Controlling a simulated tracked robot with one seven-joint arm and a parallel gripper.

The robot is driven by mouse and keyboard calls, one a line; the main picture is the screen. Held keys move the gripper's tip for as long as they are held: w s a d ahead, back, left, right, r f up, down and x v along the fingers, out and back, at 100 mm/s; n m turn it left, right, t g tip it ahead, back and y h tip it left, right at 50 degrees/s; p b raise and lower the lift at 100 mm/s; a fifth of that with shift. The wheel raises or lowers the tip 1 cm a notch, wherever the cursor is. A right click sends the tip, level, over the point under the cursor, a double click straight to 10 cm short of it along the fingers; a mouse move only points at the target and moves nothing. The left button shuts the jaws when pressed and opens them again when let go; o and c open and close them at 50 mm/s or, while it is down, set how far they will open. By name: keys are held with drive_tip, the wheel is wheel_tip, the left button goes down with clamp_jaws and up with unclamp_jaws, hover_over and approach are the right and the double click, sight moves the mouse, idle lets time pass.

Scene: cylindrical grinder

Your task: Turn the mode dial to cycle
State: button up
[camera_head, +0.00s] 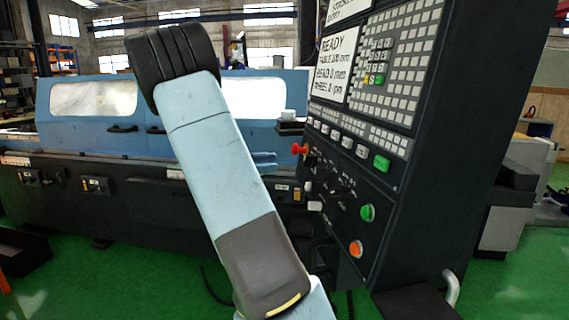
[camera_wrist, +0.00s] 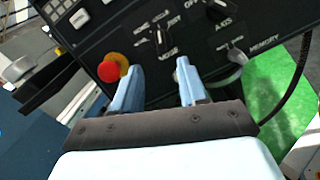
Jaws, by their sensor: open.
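The mode dial (camera_wrist: 161,41) is a black knob on the dark control panel, with small white labels around it and the word MODE below it in the wrist view. Its pointer setting is too small to read surely. My gripper (camera_wrist: 158,68) is open, its two light-blue fingers pointing at the panel. The dial shows beyond the gap between the fingertips, and nothing is between them.
The red stop button with its yellow ring (camera_wrist: 112,68) is close beside my left finger in the wrist view. The AXIS dial (camera_wrist: 216,11) and a MEMORY key switch (camera_wrist: 236,54) are to the right. Green (camera_head: 367,212) and orange (camera_head: 356,248) buttons sit lower on the panel.

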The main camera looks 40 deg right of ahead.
drive_tip(key=shift+v, duration=1.95)
drive_tip(key=s+a+m+t+y, duration=0.3)
drive_tip(key=s+a+t+y, duration=0.2)
drive_tip(key=s+y, duration=0.5)
drive_tip(key=s+a+r+m+t+y, duration=0.2)
drive_tip(key=s+a+m+t+y, duration=0.2)
drive_tip(key=s+a+t, duration=0.6)
drive_tip(key=s+a+y, duration=0.1)
drive_tip(key=s+a, duration=0.5)
drive_tip(key=a, duration=0.1)
drive_tip(key=shift+s+r+m+y, duration=0.15)
drive_tip(key=shift+r+m+y, duration=0.15)
drive_tip(key=shift+r+m, duration=0.1)
